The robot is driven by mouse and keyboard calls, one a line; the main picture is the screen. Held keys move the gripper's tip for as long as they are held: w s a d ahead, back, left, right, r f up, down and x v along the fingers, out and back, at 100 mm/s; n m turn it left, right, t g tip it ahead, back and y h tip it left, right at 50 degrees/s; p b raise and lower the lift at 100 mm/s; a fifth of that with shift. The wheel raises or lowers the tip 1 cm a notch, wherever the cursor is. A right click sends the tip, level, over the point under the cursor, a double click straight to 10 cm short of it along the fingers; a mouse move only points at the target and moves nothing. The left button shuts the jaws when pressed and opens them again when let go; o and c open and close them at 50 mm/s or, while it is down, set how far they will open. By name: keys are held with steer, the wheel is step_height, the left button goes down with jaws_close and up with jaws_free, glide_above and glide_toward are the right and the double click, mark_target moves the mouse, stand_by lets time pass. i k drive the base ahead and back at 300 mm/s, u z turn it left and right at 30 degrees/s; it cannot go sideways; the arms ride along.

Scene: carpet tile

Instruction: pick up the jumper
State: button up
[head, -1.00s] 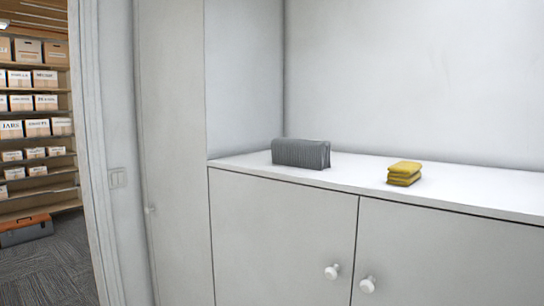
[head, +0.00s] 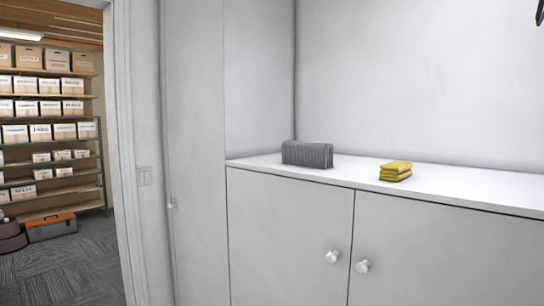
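A grey ribbed block-shaped thing (head: 307,154), like folded knitwear, sits on the white counter (head: 350,176) near its left end, close to the side wall. A smaller yellow folded stack (head: 396,171) lies to its right, nearer the front edge. I cannot tell for certain which of the two is the jumper; the grey ribbed one looks more like knitwear. The two are apart, with bare counter between them. My gripper is not in view.
White cupboard doors with round knobs (head: 332,257) form the counter's front. A doorway at left opens to shelves of boxes (head: 40,108), with an orange-and-grey case (head: 51,227) on the carpet. A dark bit at the top right corner is unclear.

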mark_target(314, 155)
steer(key=u, duration=1.15)
steer(key=i, duration=1.6)
steer(key=z, duration=1.75)
